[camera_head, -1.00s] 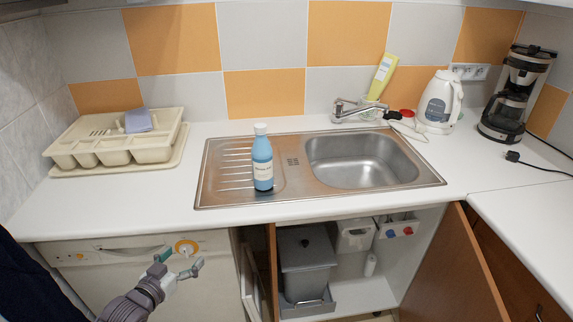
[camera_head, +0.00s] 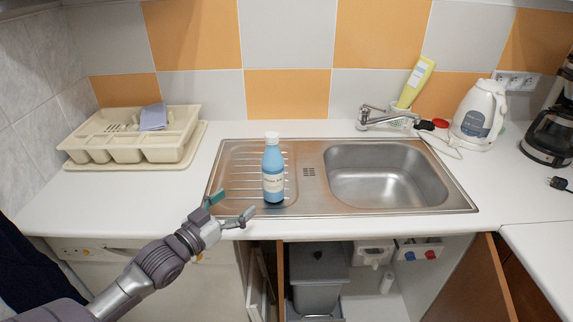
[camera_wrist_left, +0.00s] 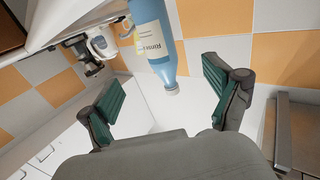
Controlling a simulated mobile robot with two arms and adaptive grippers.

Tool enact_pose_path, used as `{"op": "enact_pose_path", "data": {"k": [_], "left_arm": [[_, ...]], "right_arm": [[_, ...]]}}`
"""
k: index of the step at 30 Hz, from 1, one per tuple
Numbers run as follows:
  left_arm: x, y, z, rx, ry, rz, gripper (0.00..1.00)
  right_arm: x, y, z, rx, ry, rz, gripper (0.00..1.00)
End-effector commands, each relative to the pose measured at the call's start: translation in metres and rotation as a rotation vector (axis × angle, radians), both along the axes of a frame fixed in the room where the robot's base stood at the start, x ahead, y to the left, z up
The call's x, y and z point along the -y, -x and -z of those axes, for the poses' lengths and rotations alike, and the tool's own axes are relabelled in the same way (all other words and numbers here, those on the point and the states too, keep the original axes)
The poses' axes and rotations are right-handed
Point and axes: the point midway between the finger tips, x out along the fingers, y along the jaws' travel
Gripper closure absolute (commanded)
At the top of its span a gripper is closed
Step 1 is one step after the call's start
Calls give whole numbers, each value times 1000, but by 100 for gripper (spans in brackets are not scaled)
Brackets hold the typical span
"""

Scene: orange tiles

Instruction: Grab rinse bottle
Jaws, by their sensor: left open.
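The rinse bottle (camera_head: 273,170) is light blue with a white cap and a pale label. It stands upright on the ribbed drainboard left of the sink bowl. My left gripper (camera_head: 228,207) is open and empty, just left of and nearer than the bottle, at the counter's front edge. In the left wrist view the bottle (camera_wrist_left: 152,38) shows ahead of and between the two green-padded fingers of the gripper (camera_wrist_left: 168,100), not touching them. My right gripper is not in view.
The sink bowl (camera_head: 385,178) and tap (camera_head: 380,118) are right of the bottle. A beige dish rack (camera_head: 130,140) stands at the left. A kettle (camera_head: 479,115) and coffee maker (camera_head: 552,125) are at the right. Below, a cabinet door (camera_head: 470,285) stands open.

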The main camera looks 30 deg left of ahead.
Motion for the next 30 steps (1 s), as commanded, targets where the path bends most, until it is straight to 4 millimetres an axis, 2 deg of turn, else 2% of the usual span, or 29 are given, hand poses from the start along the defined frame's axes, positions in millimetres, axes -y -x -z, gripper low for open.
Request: {"op": "enact_pose_path", "data": {"k": [4, 7, 12, 17, 23, 27, 30], "left_arm": [[2, -7, -5, 9, 2, 5, 10], [4, -23, -7, 11, 1, 5, 10], [7, -56, -7, 12, 1, 5, 10], [9, -77, -5, 8, 1, 5, 10], [10, -90, -5, 8, 1, 5, 10], [12, -113, -7, 10, 0, 5, 10], [13, -127, -5, 8, 2, 4, 10]], "right_arm": [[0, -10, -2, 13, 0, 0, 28], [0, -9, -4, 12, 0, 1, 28], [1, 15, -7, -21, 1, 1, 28], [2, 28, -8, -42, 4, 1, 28], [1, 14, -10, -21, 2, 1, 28], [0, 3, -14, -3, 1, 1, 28], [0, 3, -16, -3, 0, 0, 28]]}}
